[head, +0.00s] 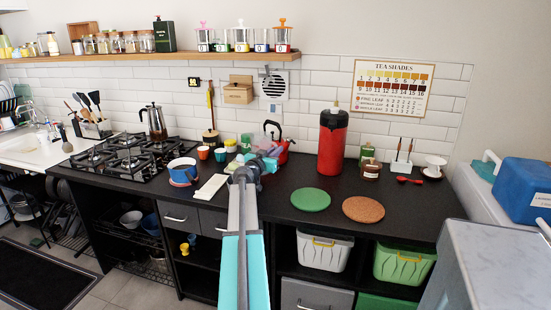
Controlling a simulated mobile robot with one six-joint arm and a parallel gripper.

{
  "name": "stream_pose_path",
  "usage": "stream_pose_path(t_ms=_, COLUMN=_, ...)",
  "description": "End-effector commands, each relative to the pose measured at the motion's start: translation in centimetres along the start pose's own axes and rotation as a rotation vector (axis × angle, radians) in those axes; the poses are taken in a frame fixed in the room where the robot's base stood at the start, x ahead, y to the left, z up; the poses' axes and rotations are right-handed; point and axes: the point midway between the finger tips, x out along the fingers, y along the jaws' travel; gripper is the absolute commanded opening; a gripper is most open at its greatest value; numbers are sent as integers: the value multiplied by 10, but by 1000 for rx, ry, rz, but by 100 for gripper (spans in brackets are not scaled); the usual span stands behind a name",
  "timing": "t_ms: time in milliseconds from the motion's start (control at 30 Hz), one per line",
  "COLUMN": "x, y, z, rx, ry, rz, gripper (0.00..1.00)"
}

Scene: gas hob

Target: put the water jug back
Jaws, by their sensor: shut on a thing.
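A red kettle-like jug (283,153) with a black arched handle is on or just above the black counter, behind the end of my arm. My gripper (268,163), with turquoise parts, is at its lower left side and shut. The jug seems to be what it holds, but the fingertips and the contact are too small to make out. My wrist and gripper hide part of the jug and its base. I cannot tell whether its base touches the counter.
A tall red flask (332,145) stands right of the jug. A green mat (311,199) and a cork mat (363,209) lie bare in front. A blue pot (182,172) and pale board (210,188) are left, near the gas hob (125,155). Small cups stand behind.

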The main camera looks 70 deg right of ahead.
Motion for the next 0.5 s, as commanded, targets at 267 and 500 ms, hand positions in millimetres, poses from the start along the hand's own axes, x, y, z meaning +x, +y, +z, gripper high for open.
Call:
stream_pose_path(t_ms=267, x=0, y=0, z=27, rx=0, ry=-1, rz=-1, gripper=0)
stream_pose_path(t_ms=500, x=-1, y=-1, z=30, rx=0, ry=0, rz=-1, gripper=0)
